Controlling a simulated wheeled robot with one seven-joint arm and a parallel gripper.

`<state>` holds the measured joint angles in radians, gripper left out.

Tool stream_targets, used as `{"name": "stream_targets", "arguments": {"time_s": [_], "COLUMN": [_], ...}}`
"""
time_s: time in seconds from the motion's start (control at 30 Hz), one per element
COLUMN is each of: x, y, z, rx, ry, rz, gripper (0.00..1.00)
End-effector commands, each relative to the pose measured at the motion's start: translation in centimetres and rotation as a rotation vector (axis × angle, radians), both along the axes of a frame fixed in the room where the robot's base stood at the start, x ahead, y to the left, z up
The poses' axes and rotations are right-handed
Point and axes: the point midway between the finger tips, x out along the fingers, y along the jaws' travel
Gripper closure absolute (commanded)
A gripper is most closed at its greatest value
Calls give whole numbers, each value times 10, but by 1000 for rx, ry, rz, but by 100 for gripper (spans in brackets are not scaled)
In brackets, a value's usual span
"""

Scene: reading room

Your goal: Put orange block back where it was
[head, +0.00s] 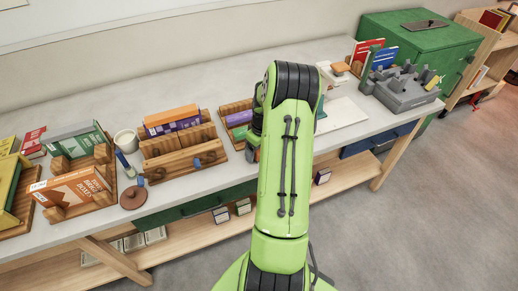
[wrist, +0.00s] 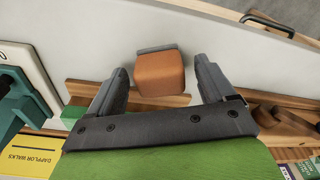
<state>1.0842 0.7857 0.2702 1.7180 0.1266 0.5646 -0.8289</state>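The orange block (wrist: 160,73) shows in the wrist view, between the two fingers of my gripper (wrist: 160,66). The fingers are wide apart, with a clear gap on each side of the block, so my gripper is open. A thin grey strip (wrist: 157,48) runs along the block's far edge. I cannot tell how far the block is below the fingertips. In the head view my arm hides most of the gripper, and I cannot make out the block there with certainty.
The long table (head: 70,105) carries a wooden rack (head: 180,160) with books, an orange-covered book (head: 75,190), a white mug (head: 126,140) and a grey desk organiser (head: 400,92). A green cabinet (head: 430,50) stands at the right. In the wrist view pale tabletop lies around the block.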

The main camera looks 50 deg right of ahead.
Motion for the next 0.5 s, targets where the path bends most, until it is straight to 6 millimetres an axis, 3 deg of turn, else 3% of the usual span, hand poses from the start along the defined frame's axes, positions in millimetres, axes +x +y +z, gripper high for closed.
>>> {"name": "stream_targets", "arguments": {"time_s": [0.27,0.37,0.5], "x": [0,-2,-6], "y": [0,-1,0], "z": [6,25,65], "rx": [0,-5,-5], "ry": [0,-2,-2], "rz": [0,-1,-1], "gripper": [17,17,17]}}
